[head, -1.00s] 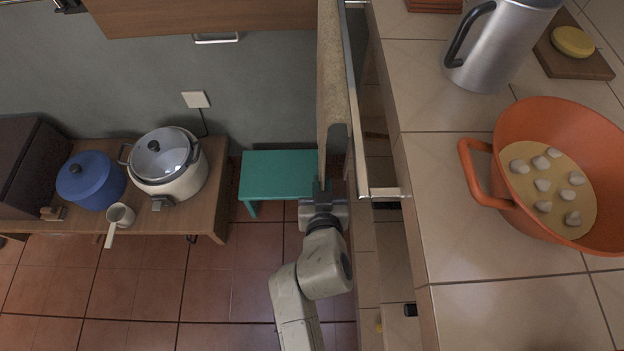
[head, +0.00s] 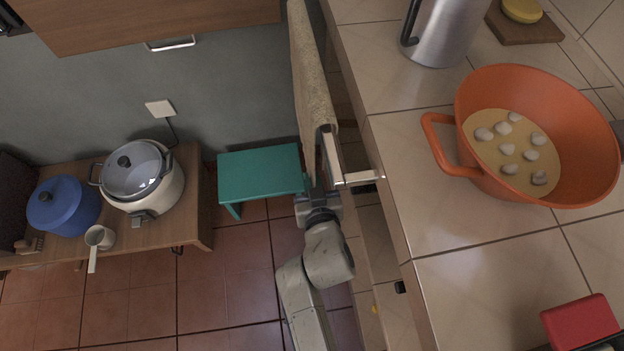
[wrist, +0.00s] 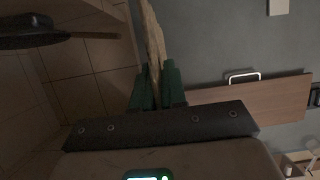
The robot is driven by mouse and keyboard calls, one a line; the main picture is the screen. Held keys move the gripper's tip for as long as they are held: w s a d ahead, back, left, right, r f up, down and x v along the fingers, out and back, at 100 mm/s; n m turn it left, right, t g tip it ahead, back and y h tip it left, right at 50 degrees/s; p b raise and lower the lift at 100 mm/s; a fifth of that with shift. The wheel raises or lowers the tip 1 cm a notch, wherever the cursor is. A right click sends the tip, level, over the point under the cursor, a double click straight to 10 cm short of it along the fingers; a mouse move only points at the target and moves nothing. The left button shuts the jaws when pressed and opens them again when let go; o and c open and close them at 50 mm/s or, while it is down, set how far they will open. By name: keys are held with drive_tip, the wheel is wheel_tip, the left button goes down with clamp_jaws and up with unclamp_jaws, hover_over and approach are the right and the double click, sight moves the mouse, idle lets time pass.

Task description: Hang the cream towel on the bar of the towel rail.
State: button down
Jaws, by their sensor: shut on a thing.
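The cream towel (head: 312,75) appears as a long, narrow strip along the counter front in the head view. The towel rail (head: 331,158) is a pale metal bar on the counter front; only its near end and bracket show clearly. The towel covers the rest of the bar from this viewpoint; I cannot tell whether it rests on it. My gripper (head: 314,186) is at the towel's near lower end, just left of the rail end. In the wrist view, its green fingers (wrist: 158,85) are shut on the towel (wrist: 152,40), which extends away edge-on between them.
The tiled counter at right holds an orange pot (head: 575,150), a steel jug (head: 445,30) and a red block (head: 580,322). A green stool (head: 260,172) stands left of my gripper. A wooden table at left holds a rice cooker (head: 145,180) and blue pot (head: 62,205).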

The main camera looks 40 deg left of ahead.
drive_tip(key=c, duration=1.1)
unclamp_jaws()
drive_tip(key=p+v, duration=0.3)
drive_tip(key=v, duration=0.7)
drive_tip(key=shift+s+d, duration=0.2)
drive_tip(key=shift+d, duration=0.1)
drive_tip(key=shift+s+r, duration=0.1)
